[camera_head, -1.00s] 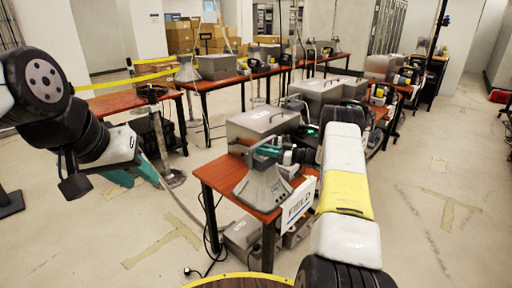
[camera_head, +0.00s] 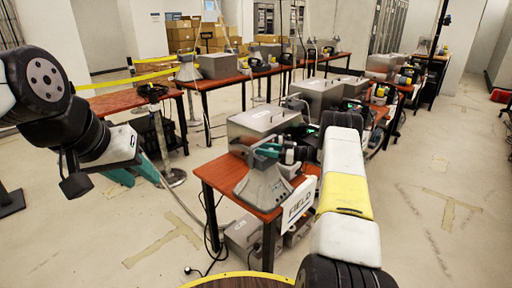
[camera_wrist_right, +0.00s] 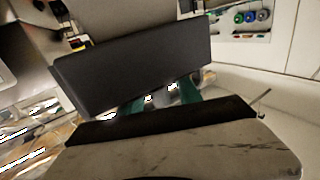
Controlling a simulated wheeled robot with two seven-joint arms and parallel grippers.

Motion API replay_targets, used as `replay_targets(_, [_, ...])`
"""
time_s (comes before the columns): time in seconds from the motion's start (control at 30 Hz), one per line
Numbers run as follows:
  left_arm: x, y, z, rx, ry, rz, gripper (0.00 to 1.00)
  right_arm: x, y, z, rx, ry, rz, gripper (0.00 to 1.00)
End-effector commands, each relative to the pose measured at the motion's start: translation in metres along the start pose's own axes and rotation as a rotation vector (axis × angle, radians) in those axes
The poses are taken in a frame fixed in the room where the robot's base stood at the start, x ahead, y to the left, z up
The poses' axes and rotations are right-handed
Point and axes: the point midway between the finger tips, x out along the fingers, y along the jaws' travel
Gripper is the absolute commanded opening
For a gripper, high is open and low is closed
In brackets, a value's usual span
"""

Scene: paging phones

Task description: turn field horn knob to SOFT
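The field horn (camera_head: 264,187) is a grey flared horn at the near end of the red-topped table, above a white FIELD sign (camera_head: 298,203). Its knob and any SOFT marking cannot be made out. My right gripper (camera_head: 267,150) has teal fingers and is just above the horn's upper part; contact cannot be told. In the right wrist view its teal fingers (camera_wrist_right: 160,98) are partly hidden behind a dark block, with a greyish patch between them, so its opening is unclear. My left gripper (camera_head: 133,176) hangs at the left, its teal fingers spread, away from the horn.
A grey metal case (camera_head: 262,124) stands behind the horn on the same table (camera_head: 222,172). More tables with cases and horns stretch back. Small green and blue round parts (camera_wrist_right: 245,17) show on a panel in the right wrist view. Cables lie on the floor.

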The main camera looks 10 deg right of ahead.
Motion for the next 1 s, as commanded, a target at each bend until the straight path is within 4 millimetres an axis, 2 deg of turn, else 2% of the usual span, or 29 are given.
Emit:
replay_targets(0.27, [0.000, 0.000, 0.000, 0.000, 0.000, 0.000, 0.36, -0.005, 0.000, 0.000, 0.000, 0.000, 0.001, 0.41])
replay_targets(0.6, [0.000, 0.000, 0.000, 0.000, 0.000, 0.000, 0.36, -0.060, 0.000, 0.001, 0.000, -0.001, 0.002, 0.41])
replay_targets(0.7, [0.000, 0.000, 0.000, 0.000, 0.000, 0.000, 0.36, -0.070, 0.000, 0.001, 0.000, 0.000, 0.001, 0.41])
replay_targets(1.0, [0.000, 0.000, 0.000, 0.000, 0.000, 0.000, 0.36, -0.078, 0.000, 0.000, 0.000, 0.000, 0.000, 0.41])
